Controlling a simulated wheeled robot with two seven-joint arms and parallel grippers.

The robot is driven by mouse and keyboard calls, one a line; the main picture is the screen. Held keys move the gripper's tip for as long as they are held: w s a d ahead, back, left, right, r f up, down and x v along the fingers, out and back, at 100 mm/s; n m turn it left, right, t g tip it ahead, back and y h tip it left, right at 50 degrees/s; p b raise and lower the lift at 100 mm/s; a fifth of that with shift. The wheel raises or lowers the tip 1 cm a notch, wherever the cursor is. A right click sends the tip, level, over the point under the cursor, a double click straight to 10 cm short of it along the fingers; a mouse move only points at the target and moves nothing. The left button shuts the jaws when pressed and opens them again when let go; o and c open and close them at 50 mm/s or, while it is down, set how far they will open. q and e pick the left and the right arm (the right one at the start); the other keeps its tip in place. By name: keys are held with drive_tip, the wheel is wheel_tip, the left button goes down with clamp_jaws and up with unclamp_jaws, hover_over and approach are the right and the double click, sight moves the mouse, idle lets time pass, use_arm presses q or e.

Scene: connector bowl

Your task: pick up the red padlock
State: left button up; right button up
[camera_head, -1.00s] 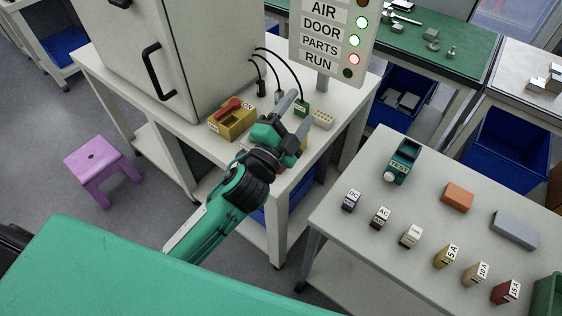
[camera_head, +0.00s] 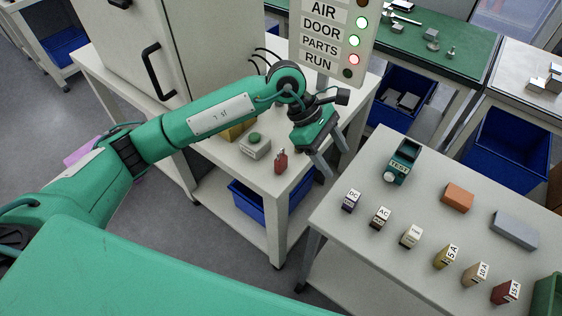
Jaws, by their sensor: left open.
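The small red padlock (camera_head: 281,161) stands near the front corner of the white cabinet table (camera_head: 212,150). My left gripper (camera_head: 336,164) is open and empty. It points down, to the right of the padlock and apart from it, around the table's right edge. My left arm crosses above the table from the left. My right gripper is not in view.
A grey box with a green button (camera_head: 255,145) sits just left of the padlock. A yellow box (camera_head: 237,131) is mostly hidden behind my arm. A sign panel (camera_head: 332,40) stands behind. The right table (camera_head: 350,240) holds labelled blocks and a tester (camera_head: 403,162).

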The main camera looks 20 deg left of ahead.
sight(281, 149)
use_arm(q)
drive_tip(key=w+a+f+y, duration=0.1)
drive_tip(key=w+a+y, duration=0.1)
drive_tip(key=a, duration=0.2)
drive_tip(key=w+a+f+t+y, duration=0.1)
drive_tip(key=w+a+y, duration=0.1)
drive_tip(key=a, duration=0.3)
drive_tip(key=w+a+f+y+p, duration=0.1)
drive_tip(key=w+a+y, duration=0.1)
drive_tip(key=a+y, duration=0.1)
drive_tip(key=shift+a+f+m+t, duration=0.1)
drive_tip(key=shift+a+m+t, duration=0.2)
drive_tip(key=shift+a, duration=0.45)
wheel_tip(281, 149, down, 4)
drive_tip(key=shift+p, duration=0.4)
drive_tip(key=shift+f, duration=0.25)
drive_tip(key=shift+f+p, duration=0.4)
drive_tip(key=shift+f, duration=0.2)
wheel_tip(281, 149, down, 3)
drive_tip(key=shift+f+p, duration=0.2)
drive_tip(key=shift+p, duration=0.5)
drive_tip(key=shift+f, duration=0.4)
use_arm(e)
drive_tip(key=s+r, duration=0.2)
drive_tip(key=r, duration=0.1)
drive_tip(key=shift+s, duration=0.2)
use_arm(q)
drive_tip(key=shift+c, duration=0.2)
